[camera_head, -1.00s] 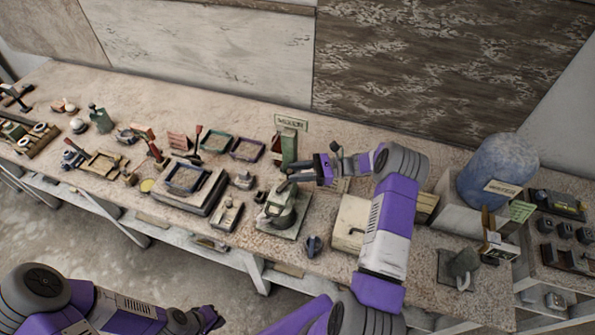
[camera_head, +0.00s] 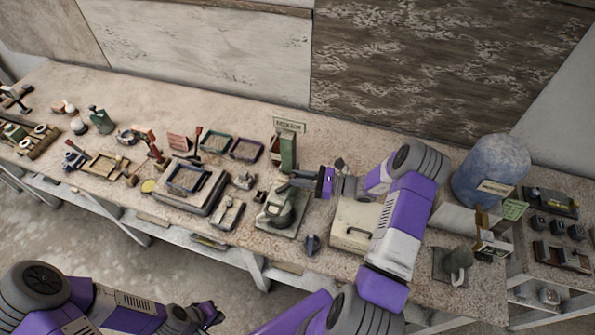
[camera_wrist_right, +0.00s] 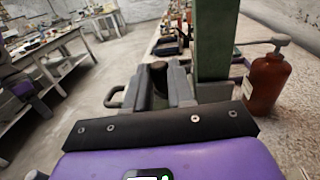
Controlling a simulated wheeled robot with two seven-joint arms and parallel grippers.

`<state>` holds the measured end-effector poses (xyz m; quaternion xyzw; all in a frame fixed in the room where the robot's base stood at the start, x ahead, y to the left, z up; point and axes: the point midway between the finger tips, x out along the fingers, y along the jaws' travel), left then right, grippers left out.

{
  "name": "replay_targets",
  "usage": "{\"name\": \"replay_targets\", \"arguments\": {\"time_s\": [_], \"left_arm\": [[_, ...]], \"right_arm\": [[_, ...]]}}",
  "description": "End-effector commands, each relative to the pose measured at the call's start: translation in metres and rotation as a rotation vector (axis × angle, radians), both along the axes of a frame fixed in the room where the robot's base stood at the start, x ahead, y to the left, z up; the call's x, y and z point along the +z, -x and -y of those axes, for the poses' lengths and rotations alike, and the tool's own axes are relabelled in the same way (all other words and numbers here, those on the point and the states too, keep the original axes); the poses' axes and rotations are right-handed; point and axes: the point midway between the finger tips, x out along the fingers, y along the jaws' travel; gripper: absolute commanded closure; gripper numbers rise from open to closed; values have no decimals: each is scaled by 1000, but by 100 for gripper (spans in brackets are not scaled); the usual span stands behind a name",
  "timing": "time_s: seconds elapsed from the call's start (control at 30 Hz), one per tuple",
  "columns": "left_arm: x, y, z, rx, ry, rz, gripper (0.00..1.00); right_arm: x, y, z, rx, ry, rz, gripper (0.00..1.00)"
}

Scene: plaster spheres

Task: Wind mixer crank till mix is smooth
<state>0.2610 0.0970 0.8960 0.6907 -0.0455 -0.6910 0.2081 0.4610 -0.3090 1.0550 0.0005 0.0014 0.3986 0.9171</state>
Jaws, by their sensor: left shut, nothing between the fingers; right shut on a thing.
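My right gripper (camera_head: 289,181) is over the bowl beside the column. In the right wrist view, my right gripper's fingers (camera_wrist_right: 170,85) are shut around a dark, round-topped crank grip (camera_wrist_right: 158,67), with the green column (camera_wrist_right: 214,40) just right of it. The rest of the crank and the mix inside the bowl are hidden. My left gripper (camera_head: 216,314) is shut and empty, low in front of the bench.
A brown pump bottle (camera_wrist_right: 267,82) stands right of the column in the wrist view. A pale lidded box (camera_head: 354,229) lies right of the mixer, and a blue water barrel (camera_head: 491,168) stands further right. Trays (camera_head: 187,179) and small tools crowd the bench to the left.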

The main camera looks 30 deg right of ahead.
Motion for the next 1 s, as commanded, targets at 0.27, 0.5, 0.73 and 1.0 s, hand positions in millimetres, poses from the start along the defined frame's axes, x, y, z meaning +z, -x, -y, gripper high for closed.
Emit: {"name": "replay_targets", "arguments": {"time_s": [0.27,0.5,0.73,1.0], "left_arm": [[17,0,0,0,0,0,100],[27,0,0,0,0,0,100],[38,0,0,0,0,0,100],[47,0,0,0,0,0,100]], "right_arm": [[2,20,-7,-265,-6,-4,100],[2,34,-17,-488,-8,-7,100],[2,43,-27,-680,-6,-4,100],[2,49,-36,-835,-2,-1,100]]}}
